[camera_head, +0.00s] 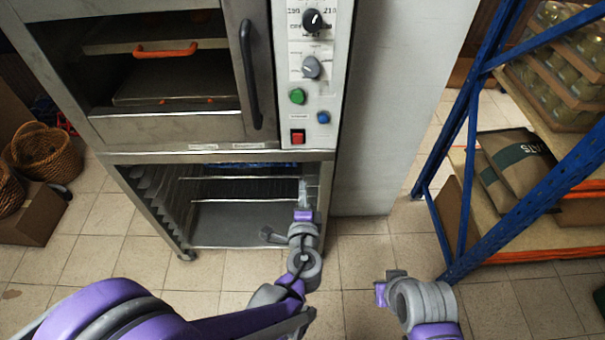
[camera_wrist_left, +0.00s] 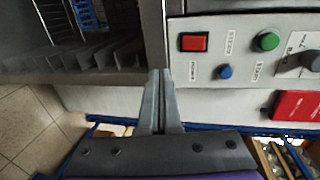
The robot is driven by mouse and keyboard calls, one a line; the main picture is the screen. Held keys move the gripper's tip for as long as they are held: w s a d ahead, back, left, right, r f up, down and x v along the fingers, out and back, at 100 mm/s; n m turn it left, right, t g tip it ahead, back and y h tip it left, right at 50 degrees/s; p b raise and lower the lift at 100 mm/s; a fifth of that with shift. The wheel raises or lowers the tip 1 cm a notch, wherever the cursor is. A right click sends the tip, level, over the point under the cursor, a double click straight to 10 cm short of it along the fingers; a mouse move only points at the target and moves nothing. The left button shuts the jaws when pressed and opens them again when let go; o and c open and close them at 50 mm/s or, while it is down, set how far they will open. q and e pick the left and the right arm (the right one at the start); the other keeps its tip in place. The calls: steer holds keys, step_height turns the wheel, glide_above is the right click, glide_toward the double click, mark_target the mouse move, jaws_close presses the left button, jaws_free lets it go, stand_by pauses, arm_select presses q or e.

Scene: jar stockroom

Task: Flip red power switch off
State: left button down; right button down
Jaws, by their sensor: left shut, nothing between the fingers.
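The red power switch (camera_head: 297,136) is a small square rocker low on the oven's light control panel (camera_head: 308,75). It also shows in the left wrist view (camera_wrist_left: 194,42), in a dark frame. My left gripper (camera_head: 308,182) is below the switch in the head view, apart from it. In the left wrist view its two fingers (camera_wrist_left: 160,76) are together and empty, below and left of the switch. My right arm shows at the lower right of the head view, but its gripper fingers do not show.
A green button (camera_head: 297,96) and a blue button (camera_head: 323,117) sit near the switch, with dark and grey knobs above. The oven door handle (camera_head: 250,75) stands out left of the panel. A blue shelf rack (camera_head: 470,150) is at right; wicker baskets (camera_head: 42,150) are at left.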

arm_select(q)
steer(key=shift+s+f, duration=0.15)
steer(key=shift+s, duration=1.1)
steer(key=s+a+r+n+g+y+p, duration=0.25)
steer(key=a+n, duration=0.25)
steer(key=a, duration=0.3)
steer(key=s+a+r+n+g+y+p, duration=0.1)
steer(key=s+a+n+g+p, duration=0.2)
steer(key=a, duration=0.5)
steer(key=s+a+r+n+g+h+p, duration=0.2)
steer(key=s+n+g, duration=0.3)
steer(key=s+n, duration=0.5)
steer(key=s+r+h+p, duration=0.1)
steer(key=s, duration=0.2)
steer(key=shift+a+r, duration=0.15)
steer(key=shift+a, duration=0.05)
steer(key=shift+s+h, duration=0.1)
steer(key=shift+h, duration=0.15)
